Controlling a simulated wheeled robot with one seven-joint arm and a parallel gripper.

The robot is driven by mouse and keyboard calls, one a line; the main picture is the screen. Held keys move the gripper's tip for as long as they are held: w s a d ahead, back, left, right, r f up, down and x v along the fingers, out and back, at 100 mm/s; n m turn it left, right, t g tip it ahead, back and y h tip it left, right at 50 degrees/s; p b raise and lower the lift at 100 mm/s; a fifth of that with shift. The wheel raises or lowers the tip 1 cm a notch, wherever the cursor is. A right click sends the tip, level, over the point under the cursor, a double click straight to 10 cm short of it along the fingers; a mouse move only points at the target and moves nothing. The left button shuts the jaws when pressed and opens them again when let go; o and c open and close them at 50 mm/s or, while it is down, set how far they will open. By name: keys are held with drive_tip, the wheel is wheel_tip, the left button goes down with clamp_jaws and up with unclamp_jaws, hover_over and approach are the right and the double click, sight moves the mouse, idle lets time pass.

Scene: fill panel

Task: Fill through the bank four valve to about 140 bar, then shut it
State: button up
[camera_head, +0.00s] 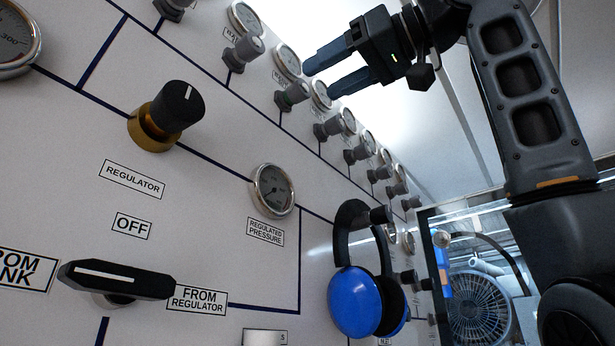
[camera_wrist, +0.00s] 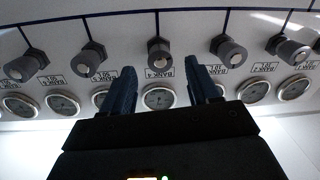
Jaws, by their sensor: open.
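In the wrist view, the bank four valve (camera_wrist: 160,52) is a grey knob with a pale end cap, above a "BANK 4" label. Its round gauge (camera_wrist: 158,98) sits below the label; its needle is too small to read. My gripper (camera_wrist: 160,66) is open and empty, with one finger on either side of the label and gauge in the picture. The fingertips appear short of the knob. In the head view my gripper (camera_head: 320,78) points left at the upper row of valves and gauges. Which valve there is bank four I cannot tell.
Neighbouring bank valves (camera_wrist: 228,50) flank it closely. Lower on the panel are a regulator knob (camera_head: 180,105), a regulated pressure gauge (camera_head: 272,190) and a black selector lever (camera_head: 117,280), its white line toward the left label. Blue ear defenders (camera_head: 355,302) hang at the right.

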sight(305, 89)
drive_tip(key=shift+p+x, duration=0.55)
drive_tip(key=shift+x, duration=1.8)
drive_tip(key=c, duration=1)
